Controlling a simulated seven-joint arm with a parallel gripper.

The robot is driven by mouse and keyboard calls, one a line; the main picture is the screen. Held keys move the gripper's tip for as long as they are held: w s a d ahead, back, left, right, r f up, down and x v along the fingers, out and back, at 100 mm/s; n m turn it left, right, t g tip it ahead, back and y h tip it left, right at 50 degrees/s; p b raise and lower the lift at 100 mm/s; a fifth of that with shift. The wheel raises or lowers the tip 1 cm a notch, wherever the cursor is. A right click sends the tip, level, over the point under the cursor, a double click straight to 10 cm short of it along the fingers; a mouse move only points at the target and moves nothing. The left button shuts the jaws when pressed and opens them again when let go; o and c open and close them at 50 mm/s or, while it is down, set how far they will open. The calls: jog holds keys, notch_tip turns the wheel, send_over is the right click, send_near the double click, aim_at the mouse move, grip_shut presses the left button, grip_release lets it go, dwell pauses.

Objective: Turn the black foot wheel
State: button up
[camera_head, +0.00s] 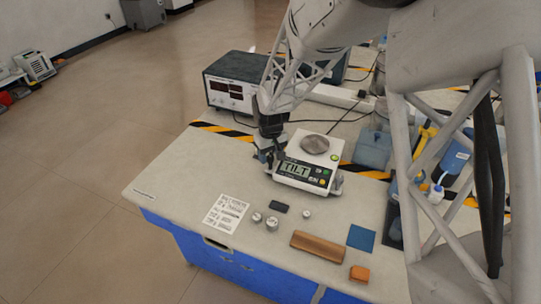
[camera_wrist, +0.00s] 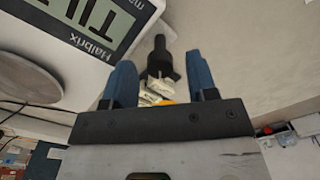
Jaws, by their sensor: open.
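The white balance (camera_head: 311,160) stands on the bench, and its display (camera_head: 295,170) reads "TILT". In the wrist view its display (camera_wrist: 85,20) and the edge of its round pan (camera_wrist: 22,75) show at the left. A black, stepped round piece (camera_wrist: 161,60), which looks like the foot wheel, shows between and beyond my fingers, beside the balance. Small pale and yellow pieces (camera_wrist: 158,88) lie below it in the picture. My gripper (camera_head: 267,157) is at the balance's left side, pointing down. Its two blue fingers (camera_wrist: 160,78) are apart. I cannot tell whether they touch the wheel. In the head view the wheel is hidden.
A black-topped instrument (camera_head: 231,80) stands behind my gripper. Bottles and bins crowd the right.

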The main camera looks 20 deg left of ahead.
aim_at(271, 157)
jog(key=shift+r, duration=3.7)
jog(key=shift+d, duration=0.1)
jog(key=shift+d+r, duration=0.2)
jog(key=s+d+r+m, duration=0.2)
jog(key=d+r, duration=0.3)
jog(key=d, duration=0.4)
jog(key=s+d+r+m+t, duration=0.1)
jog(key=s+d+r, duration=0.25)
jog(key=d, duration=0.55)
jog(key=s+d+r+m, duration=0.2)
jog(key=d+r, duration=0.4)
jog(key=d, duration=0.3)
jog(key=s+d+r+m+t, duration=0.1)
jog(key=s+d+m, duration=0.4)
jog(key=s+d, duration=1.4)
jog(key=shift+s+d+r+t, duration=0.3)
jog(key=shift+s+r, duration=0.3)
jog(key=shift+s, duration=0.5)
jog(key=shift+w+a, duration=0.1)
jog(key=shift+w, duration=0.05)
